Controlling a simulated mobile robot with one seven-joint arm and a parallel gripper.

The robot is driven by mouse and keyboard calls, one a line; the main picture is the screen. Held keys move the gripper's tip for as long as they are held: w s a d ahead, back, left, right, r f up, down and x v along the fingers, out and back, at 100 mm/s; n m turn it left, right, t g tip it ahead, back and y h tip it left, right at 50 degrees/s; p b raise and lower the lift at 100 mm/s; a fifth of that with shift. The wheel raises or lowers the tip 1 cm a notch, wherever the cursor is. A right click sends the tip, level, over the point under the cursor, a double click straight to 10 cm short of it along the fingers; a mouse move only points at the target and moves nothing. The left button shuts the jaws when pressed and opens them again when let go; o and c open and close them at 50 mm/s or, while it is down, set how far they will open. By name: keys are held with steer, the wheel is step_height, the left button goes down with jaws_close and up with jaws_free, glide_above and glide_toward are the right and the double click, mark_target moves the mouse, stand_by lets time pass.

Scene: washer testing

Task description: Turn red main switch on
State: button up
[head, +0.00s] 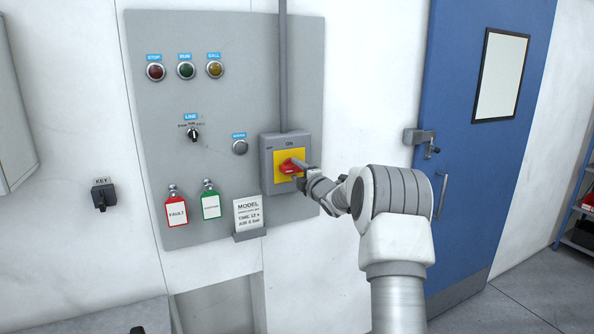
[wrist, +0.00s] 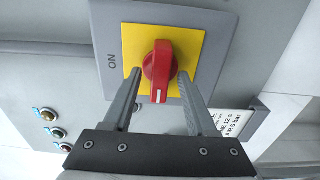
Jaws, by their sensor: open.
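The red main switch (head: 290,167) is a rotary knob on a yellow plate in a grey box, on the right part of the wall panel. An ON label is above it in the head view. The knob lies roughly horizontal there. In the wrist view the red knob (wrist: 158,68) stands upright, its white mark at the lower end, and ON is at the left of the plate. My gripper (head: 303,170) is at the switch. In the wrist view my gripper's open fingers (wrist: 158,76) flank the knob, with gaps visible on both sides.
The grey panel (head: 230,40) also carries several indicator lamps, a LINE selector (head: 193,134), red and green tags and a MODEL card (head: 248,213) just below left of the switch. A conduit (head: 283,70) runs up from the box. A blue door (head: 460,100) is at right.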

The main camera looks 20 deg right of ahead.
jaws_close()
stand_by(0.3)
steer(key=shift+m, duration=0.3)
steer(key=m+b, duration=0.1)
steer(key=m, duration=0.2)
steer(key=shift+m, duration=0.4)
steer(key=m, duration=0.4)
steer(key=m+p, duration=0.1)
steer(key=m, duration=0.4)
steer(key=shift+m+p, duration=0.3)
steer(key=shift+m, duration=0.1)
steer(key=shift+m+p, duration=0.5)
steer(key=shift+m, duration=1.3)
